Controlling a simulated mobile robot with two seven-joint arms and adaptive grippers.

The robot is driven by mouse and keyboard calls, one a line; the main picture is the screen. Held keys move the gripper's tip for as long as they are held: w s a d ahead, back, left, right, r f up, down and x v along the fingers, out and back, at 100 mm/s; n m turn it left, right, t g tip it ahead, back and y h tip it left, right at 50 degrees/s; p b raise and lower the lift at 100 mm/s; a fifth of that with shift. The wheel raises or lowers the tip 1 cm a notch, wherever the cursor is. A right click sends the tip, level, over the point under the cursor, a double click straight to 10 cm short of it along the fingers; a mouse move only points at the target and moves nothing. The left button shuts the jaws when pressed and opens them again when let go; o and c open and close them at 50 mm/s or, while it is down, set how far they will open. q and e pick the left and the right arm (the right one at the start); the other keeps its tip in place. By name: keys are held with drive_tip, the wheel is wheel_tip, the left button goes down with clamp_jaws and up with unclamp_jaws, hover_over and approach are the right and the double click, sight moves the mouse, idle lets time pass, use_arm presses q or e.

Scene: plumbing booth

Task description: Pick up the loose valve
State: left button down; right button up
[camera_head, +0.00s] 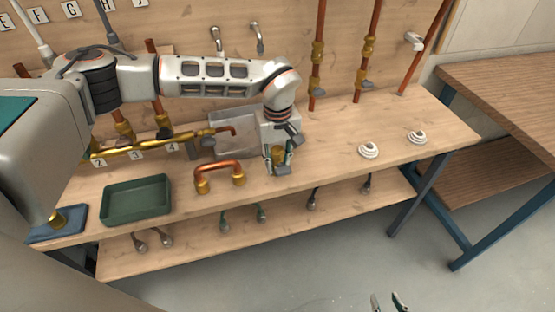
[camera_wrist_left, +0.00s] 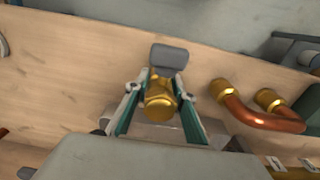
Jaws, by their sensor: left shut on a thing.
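The loose valve is a brass body with a grey handle. In the head view the valve (camera_head: 277,156) is between the fingers of my left gripper (camera_head: 280,163), over the front part of the wooden bench. In the left wrist view the brass valve (camera_wrist_left: 160,100) sits between the green-lined fingers of the left gripper (camera_wrist_left: 158,104), which are shut on it. Its grey handle points away from the wrist. I cannot tell whether the valve still touches the bench. My right gripper (camera_head: 388,302) shows only its two fingertips at the bottom edge, apart and empty, over the floor.
A U-shaped copper pipe with brass ends (camera_head: 220,176) lies left of the left gripper. A green tray (camera_head: 136,201) stands farther left. White round fittings (camera_head: 368,151) lie to the right. Copper pipes with brass valves (camera_head: 317,55) rise behind. Bench between gripper and fittings is clear.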

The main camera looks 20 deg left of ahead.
use_arm(q)
drive_tip(key=shift+r, duration=0.1)
wheel_tip(320, 180, up, 24)
drive_tip(key=p, duration=0.5)
drive_tip(key=shift+r+p, duration=0.2)
drive_tip(key=shift+p, duration=0.2)
idle(0.4)
